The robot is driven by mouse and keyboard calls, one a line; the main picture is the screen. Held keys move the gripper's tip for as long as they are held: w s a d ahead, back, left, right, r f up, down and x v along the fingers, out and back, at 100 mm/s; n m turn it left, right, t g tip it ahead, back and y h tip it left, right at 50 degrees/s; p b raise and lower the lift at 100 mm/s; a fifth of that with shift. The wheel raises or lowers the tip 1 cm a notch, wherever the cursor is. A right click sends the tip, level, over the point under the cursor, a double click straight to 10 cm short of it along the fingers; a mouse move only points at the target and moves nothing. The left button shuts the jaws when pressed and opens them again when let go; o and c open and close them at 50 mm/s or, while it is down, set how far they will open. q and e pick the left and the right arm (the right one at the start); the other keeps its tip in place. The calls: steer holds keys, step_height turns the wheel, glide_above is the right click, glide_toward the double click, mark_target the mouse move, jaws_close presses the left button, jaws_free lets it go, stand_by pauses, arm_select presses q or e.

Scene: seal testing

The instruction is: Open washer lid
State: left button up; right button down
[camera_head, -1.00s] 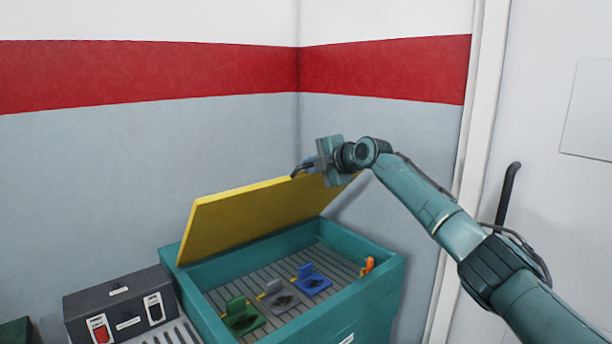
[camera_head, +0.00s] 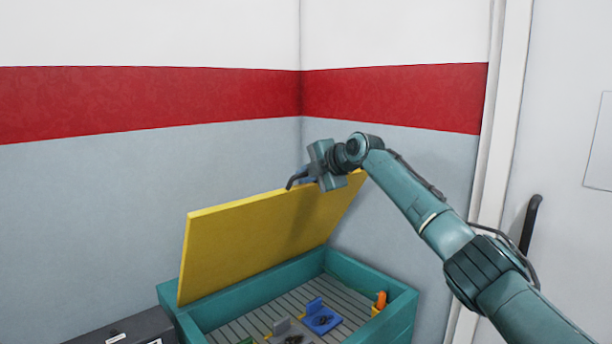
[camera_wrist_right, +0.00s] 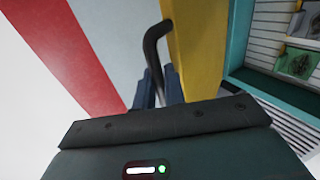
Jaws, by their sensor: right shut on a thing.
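The washer is a teal box (camera_head: 395,318) with a yellow lid (camera_head: 255,240) hinged at its back. The lid is raised steeply and the inside is open to view. My right gripper (camera_head: 303,178) is at the lid's top edge, shut on the dark curved lid handle (camera_head: 293,181). In the right wrist view the handle (camera_wrist_right: 155,42) curves up between the dark fingers (camera_wrist_right: 158,90), beside the yellow lid (camera_wrist_right: 197,45). The grip itself is partly hidden by the gripper body. My left gripper is not in view.
Inside the washer, a blue part (camera_head: 321,319), a grey part (camera_head: 290,332) and an orange piece (camera_head: 381,299) sit on the slatted floor. A dark control box (camera_head: 125,328) stands at left. Walls meet behind the lid; a door with a dark handle (camera_head: 530,222) is at right.

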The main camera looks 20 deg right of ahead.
steer(key=shift+f, duration=0.1)
steer(key=c, duration=1.6)
jaws_free()
steer(key=b+v, duration=0.4)
steer(key=v, duration=0.9)
steer(key=shift+s, duration=0.1)
